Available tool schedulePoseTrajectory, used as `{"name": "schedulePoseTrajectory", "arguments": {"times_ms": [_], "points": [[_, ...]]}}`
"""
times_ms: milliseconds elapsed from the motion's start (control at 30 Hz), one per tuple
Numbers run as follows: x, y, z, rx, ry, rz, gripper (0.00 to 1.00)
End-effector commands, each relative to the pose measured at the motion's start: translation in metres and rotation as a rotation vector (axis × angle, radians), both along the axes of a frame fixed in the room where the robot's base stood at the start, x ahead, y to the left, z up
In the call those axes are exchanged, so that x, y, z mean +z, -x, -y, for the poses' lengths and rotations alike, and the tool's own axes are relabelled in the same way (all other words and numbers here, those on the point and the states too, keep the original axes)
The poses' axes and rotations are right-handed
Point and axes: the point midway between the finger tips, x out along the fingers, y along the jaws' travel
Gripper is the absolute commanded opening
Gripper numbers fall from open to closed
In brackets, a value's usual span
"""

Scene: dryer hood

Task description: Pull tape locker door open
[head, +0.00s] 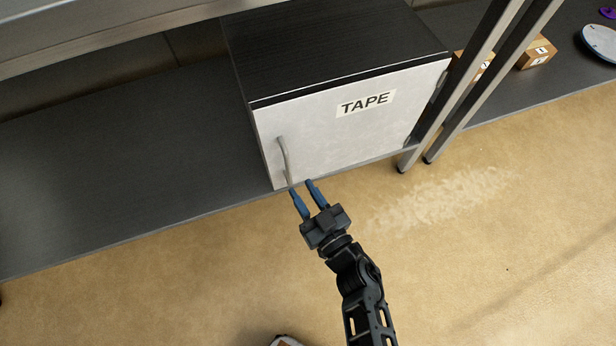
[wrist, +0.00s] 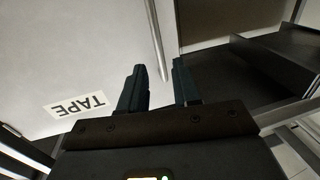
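The tape locker is a dark box with a light grey door (head: 345,125) that bears a TAPE label (head: 366,102). The door looks shut. A vertical bar handle (head: 284,158) is near its left edge; hinges show at the right edge. My gripper (head: 301,187) is open, its two blue fingers apart at the lower end of the handle. In the wrist view, the handle (wrist: 155,40) runs down towards the gap between the fingers (wrist: 160,80). The door (wrist: 70,50) and label (wrist: 75,105) are on the left there. I cannot tell whether the fingers touch the handle.
The locker stands on a dark low shelf (head: 110,150), bare to the left. Metal posts (head: 470,85) stand at the locker's right. Small boxes (head: 537,52) and a round plate (head: 601,40) are beyond. The tan floor (head: 480,250) in front is mostly clear.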

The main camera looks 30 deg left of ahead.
Motion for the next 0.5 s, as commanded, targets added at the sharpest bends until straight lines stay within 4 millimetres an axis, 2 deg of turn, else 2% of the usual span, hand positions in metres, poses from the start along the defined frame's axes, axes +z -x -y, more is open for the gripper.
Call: {"name": "schedulePoseTrajectory", "arguments": {"times_ms": [167,500], "points": [[-0.004,-0.006,-0.013,0.018,0.004,0.003,0.32],[-0.005,-0.030,-0.056,0.017,0.003,0.003,0.32]]}}
